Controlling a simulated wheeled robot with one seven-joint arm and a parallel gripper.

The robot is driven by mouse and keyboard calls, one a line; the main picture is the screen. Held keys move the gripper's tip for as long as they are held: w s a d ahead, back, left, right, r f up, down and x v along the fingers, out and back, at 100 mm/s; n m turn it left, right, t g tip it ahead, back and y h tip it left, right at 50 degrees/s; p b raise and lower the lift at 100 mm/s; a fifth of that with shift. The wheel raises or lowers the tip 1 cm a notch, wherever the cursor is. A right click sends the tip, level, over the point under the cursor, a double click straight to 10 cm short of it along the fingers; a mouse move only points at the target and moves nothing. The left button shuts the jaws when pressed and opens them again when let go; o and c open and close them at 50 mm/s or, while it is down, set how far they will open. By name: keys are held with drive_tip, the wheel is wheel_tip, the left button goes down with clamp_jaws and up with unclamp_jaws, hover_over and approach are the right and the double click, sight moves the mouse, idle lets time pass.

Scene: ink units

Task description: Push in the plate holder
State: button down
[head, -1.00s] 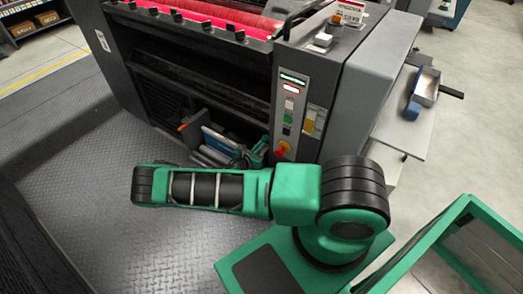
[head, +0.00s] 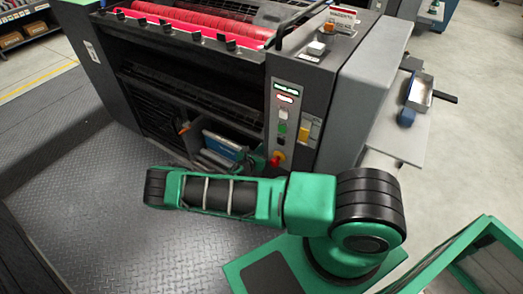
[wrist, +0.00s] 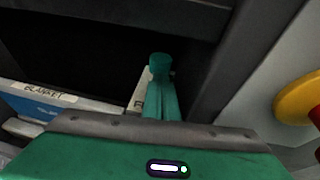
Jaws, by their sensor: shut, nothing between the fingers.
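Several upright slabs or holders (head: 222,148), blue and white, stand in the dark lower bay of the press. In the wrist view one blue holder (wrist: 45,108) has a white top edge labelled "BLANKET". A second pale labelled edge (wrist: 138,98) is partly hidden behind my fingers. I cannot tell which one is the plate holder. My gripper (wrist: 160,66) is shut and empty, its fingers pointing into the bay beside the pale edge; contact cannot be told. In the head view my gripper (head: 258,160) is small and partly hidden by my arm.
The press (head: 200,85) has red rollers on top. Its control panel (head: 283,125) stands right of the bay, with a yellow-and-red knob (head: 277,159) close to my gripper. A grey shelf (head: 405,135) juts out at right. The patterned floor (head: 90,190) at left is clear.

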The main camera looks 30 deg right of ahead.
drive_tip(key=shift+s+a, duration=0.25)
drive_tip(key=shift+a, duration=0.15)
drive_tip(key=f+v, duration=0.1)
drive_tip(key=v, duration=1.1)
drive_tip(key=s+a+f+m+g, duration=0.1)
drive_tip(key=s+a+f, duration=0.2)
drive_tip(key=a+f, duration=0.3)
drive_tip(key=w+d+f+h, duration=0.1)
drive_tip(key=w+d+f, duration=0.1)
drive_tip(key=w+d, duration=0.4)
drive_tip(key=d, duration=0.4)
drive_tip(key=shift+w, duration=0.25)
drive_tip(key=shift+w, duration=0.15)
